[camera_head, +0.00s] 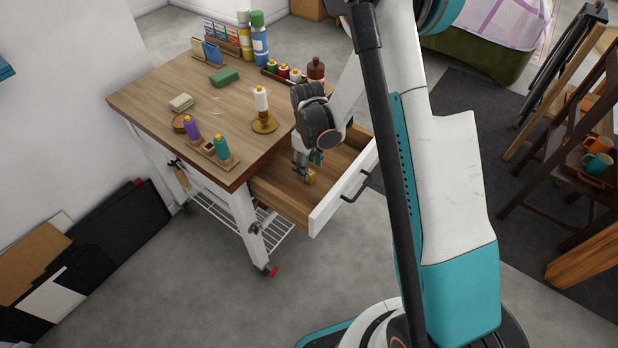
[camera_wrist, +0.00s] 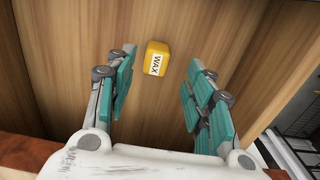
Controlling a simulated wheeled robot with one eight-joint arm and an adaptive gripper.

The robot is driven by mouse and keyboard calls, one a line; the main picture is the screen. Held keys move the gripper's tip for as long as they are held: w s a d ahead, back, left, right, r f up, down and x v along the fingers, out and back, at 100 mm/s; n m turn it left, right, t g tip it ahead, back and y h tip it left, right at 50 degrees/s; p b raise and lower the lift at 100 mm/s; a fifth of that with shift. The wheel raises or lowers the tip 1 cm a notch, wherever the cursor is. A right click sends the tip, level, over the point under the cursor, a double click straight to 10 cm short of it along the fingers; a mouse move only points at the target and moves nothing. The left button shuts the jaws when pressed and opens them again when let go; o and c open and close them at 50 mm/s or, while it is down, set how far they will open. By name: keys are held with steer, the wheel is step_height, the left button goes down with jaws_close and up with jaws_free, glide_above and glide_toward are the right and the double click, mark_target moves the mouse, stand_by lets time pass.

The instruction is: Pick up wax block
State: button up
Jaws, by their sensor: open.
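The wax block (camera_wrist: 157,58) is a small yellow block with a white label reading WAX. It lies on the wooden floor of the open drawer, in the upper middle of the wrist view. In the head view the yellow wax block (camera_head: 311,177) shows just beside my fingertips, partly hidden by them. My gripper (camera_wrist: 160,85) is open, with one finger pair to each side of the block's line and nothing between them. In the head view my gripper (camera_head: 304,168) reaches down into the drawer. The open drawer (camera_head: 340,192) has a white front and a dark handle.
The table edge and drawer walls surround my gripper closely. Dark panels (camera_head: 125,225) lean at the left wall.

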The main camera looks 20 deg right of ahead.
mark_target(309, 173)
steer(key=f+b, duration=0.1)
steer(key=f, duration=0.1)
steer(key=f+b, duration=0.1)
steer(key=f, duration=0.2)
steer(key=shift+w+d+b, duration=0.2)
steer(key=shift+b, duration=0.1)
steer(key=shift+c, duration=0.5)
jaws_close()
